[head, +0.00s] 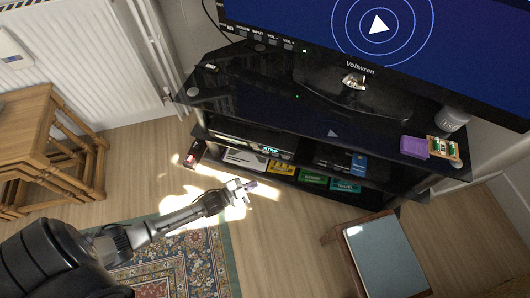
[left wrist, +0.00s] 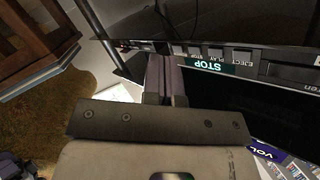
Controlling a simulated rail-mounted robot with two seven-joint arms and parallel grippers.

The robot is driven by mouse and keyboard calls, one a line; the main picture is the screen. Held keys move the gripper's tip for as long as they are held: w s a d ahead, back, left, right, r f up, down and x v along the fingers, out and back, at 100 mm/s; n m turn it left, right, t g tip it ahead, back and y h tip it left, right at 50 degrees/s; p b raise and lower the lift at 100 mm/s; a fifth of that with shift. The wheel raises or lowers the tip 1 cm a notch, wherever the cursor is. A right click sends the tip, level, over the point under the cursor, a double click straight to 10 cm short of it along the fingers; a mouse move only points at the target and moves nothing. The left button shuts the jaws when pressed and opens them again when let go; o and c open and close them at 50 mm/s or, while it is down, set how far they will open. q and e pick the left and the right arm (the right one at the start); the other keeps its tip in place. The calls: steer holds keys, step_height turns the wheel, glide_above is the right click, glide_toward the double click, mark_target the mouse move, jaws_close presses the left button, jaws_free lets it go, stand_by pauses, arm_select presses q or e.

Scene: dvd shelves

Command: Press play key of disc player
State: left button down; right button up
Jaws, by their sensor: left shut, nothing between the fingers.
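The disc player (head: 250,143) is a dark box on the middle shelf under the TV, with a small lit display. In the left wrist view its front (left wrist: 285,70) runs across the upper right. A green display reads STOP (left wrist: 208,65), and a row of small keys (left wrist: 214,53) has labels that include PLAY and EJECT. My left gripper (head: 250,186) is in front of the stand, shut and empty. In the left wrist view its fingertips (left wrist: 163,57) are close to the left end of the key row; I cannot tell whether they touch. My right gripper is not in view.
The glass TV stand (head: 225,92) holds several disc cases (head: 313,178) on its lower shelf. A TV (head: 450,45) shows a white triangle in rings. Wooden nested tables (head: 30,130) stand left, and a stool with a blue-grey top (head: 385,255) stands front right.

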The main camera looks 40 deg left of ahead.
mark_target(265, 152)
arm_select(q)
steer(key=r+t+h, duration=0.1)
steer(key=d+r+m+t+h, duration=0.1)
steer(key=r, duration=0.1)
steer(key=r+m+t, duration=0.1)
steer(key=r, duration=0.1)
steer(key=shift+s+d+h, duration=0.15)
steer(key=shift+s+h, duration=0.15)
steer(key=shift+h, duration=0.1)
steer(key=w+a+b, duration=0.3)
steer(key=w+b, duration=0.1)
steer(key=w, duration=0.4)
steer(key=shift+w+a, duration=0.15)
stand_by(0.8)
stand_by(0.8)
